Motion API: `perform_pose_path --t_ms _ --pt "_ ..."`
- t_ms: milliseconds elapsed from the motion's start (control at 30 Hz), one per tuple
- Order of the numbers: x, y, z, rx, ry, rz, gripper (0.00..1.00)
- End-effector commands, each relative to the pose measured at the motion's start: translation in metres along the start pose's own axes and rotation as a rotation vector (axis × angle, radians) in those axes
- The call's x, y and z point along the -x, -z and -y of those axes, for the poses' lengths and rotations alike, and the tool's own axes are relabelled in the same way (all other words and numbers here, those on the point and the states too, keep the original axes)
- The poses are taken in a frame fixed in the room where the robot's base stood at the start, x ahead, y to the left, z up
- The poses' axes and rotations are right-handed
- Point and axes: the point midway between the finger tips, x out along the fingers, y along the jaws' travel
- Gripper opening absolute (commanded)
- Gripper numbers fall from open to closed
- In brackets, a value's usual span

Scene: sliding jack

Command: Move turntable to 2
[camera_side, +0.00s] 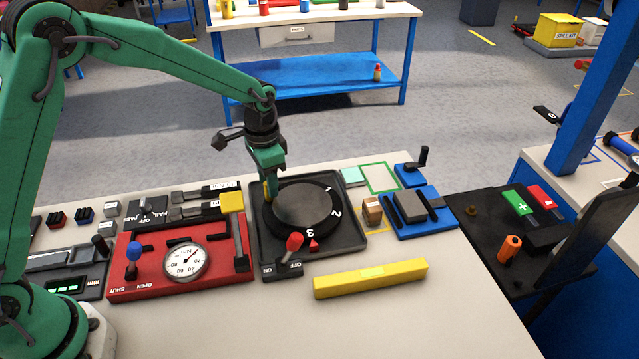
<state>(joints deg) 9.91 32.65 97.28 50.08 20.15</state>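The turntable (303,207) is a dark round disc on a black square base (346,240). The numbers 1, 2 and 3 show along its right and front rim. A red triangular marker (314,245) sits on the base at the front, and the 3 is nearest to it. A small yellow piece (266,192) stands at the disc's left edge. My gripper (270,185) points down at that left edge, right by the yellow piece. Its fingers overlap in this view, so whether they are shut on the piece cannot be told.
A red-handled OFF/ON lever (293,243) stands at the base's front left corner. A red panel with a gauge (186,261) lies to the left. A yellow bar (371,278) lies in front. A wooden block (373,210) and a blue fixture (425,222) stand to the right.

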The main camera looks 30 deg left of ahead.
Motion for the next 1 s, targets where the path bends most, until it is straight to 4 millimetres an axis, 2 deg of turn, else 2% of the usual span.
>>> perform_pose_path --t_ms 200,467,500,700,1000 --pt "-0.0131 -0.0002 -0.0001 0.0 0.0 0.0 0.38" --pt "-0.0141 -0.0002 -0.0001 0.0 0.0 0.0 0.38" --pt "-0.0141 -0.0002 -0.0001 0.0 0.0 0.0 0.36" --pt "-0.0138 -0.0002 -0.0001 0.0 0.0 0.0 0.0" --pt "-0.0136 0.0003 0.0003 -0.006 0.0 0.0 0.0"
